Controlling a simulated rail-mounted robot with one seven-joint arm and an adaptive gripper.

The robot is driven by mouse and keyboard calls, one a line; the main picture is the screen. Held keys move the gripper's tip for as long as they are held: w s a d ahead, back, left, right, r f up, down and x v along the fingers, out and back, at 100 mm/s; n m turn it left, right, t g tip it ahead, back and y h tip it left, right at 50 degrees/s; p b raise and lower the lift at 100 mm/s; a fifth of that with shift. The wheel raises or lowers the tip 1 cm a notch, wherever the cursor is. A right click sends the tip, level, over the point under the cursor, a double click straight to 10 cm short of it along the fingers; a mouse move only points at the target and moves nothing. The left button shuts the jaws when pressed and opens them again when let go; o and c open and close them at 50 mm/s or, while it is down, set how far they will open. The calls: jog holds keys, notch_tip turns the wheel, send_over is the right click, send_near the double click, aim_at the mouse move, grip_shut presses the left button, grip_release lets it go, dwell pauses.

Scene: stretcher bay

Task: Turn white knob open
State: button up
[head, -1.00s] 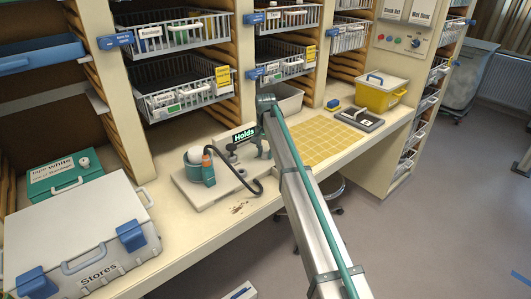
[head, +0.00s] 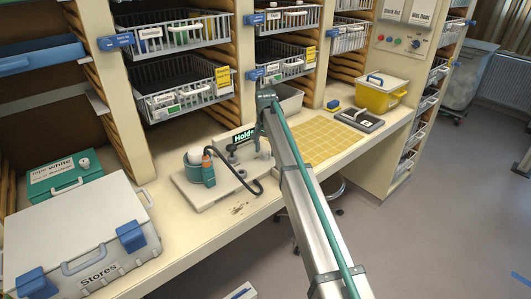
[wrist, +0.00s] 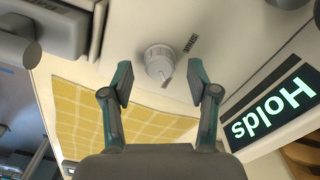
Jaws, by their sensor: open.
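The white knob (wrist: 159,61) is a ribbed round dial with a pointed tab, set on a pale panel in the wrist view. A small dark label sits beside it. My gripper (wrist: 160,80) is open, its two fingertips spread on either side of the knob in the picture, with nothing between them that I can see held. Whether the fingers are level with the knob or short of it is hard to tell. The lit "Holds" sign (wrist: 276,105) is to the right. In the head view I cannot make out the knob; my arm and gripper cover that spot near the sign (head: 243,135).
A teal pot (head: 193,169), an orange-capped bottle (head: 208,170) and a dark hose (head: 240,178) stand close by my gripper. A yellow grid mat (head: 325,138) lies on the counter (head: 215,235) to the right. Wire baskets (head: 185,92) hang above.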

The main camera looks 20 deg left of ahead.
aim_at(266, 153)
notch_tip(266, 153, up, 10)
jog(key=shift+r, duration=0.15)
dwell(0.6)
